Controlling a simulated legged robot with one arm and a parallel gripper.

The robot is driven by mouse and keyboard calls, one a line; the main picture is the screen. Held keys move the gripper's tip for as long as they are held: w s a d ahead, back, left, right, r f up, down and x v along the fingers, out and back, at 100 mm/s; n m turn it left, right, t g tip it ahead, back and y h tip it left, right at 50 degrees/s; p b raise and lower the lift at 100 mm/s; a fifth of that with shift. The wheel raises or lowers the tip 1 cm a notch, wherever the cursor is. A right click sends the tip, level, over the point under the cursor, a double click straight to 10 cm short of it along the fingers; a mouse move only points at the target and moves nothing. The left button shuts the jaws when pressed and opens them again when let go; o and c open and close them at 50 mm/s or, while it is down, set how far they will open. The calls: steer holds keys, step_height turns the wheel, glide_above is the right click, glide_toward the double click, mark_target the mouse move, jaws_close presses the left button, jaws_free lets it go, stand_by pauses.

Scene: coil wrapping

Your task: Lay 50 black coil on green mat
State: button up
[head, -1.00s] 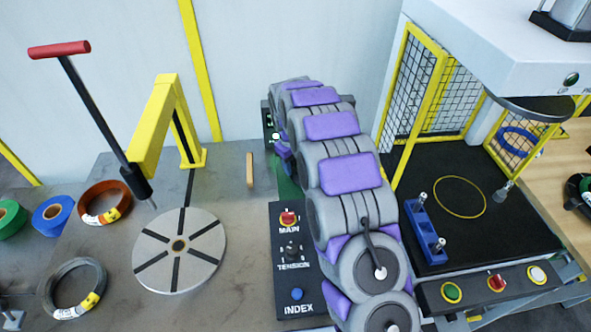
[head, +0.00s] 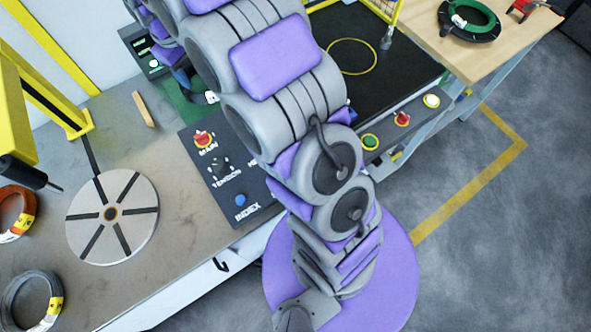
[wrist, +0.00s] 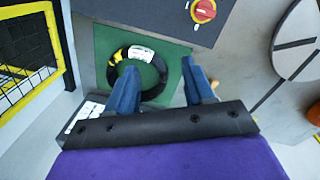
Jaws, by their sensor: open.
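In the wrist view, a black coil (wrist: 119,69) with yellow tape and a white label lies on the green mat (wrist: 180,57). My gripper (wrist: 158,76) is open. Its left blue finger overlaps the coil's lower part in the picture; its right finger is over the mat, to the right of the coil. I cannot tell whether a finger touches the coil. In the head view, part of the green mat (head: 187,110) shows beside my arm, which hides most of the coil and my gripper.
A control panel (head: 220,172) with knobs stands beside the mat. A round slotted turntable (head: 140,222), an orange coil (head: 18,225) and a dark coil (head: 13,300) are at left. A black press bed (head: 405,55) and yellow mesh guard (wrist: 25,50) flank the mat.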

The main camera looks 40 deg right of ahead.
steer(key=s+d+r+m, duration=0.1)
steer(key=s+d+r, duration=0.15)
steer(key=s, duration=0.65)
steer(key=s+d+r+m, duration=0.1)
steer(key=s+r, duration=0.3)
steer(key=s, duration=0.6)
steer(key=s+f+m+g, duration=0.1)
steer(key=s+f+m, duration=0.1)
steer(key=s, duration=1.8)
steer(key=shift+d+m+g+y, duration=0.25)
steer(key=shift+m+g+y, duration=0.15)
steer(key=shift+m, duration=0.1)
steer(key=shift+w, duration=0.1)
steer(key=shift+d, duration=0.25)
steer(key=shift+a, duration=0.1)
step_height(320, 180, down, 7)
steer(key=b, duration=0.6)
steer(key=shift+r+b, duration=0.2)
steer(key=shift+b, duration=0.1)
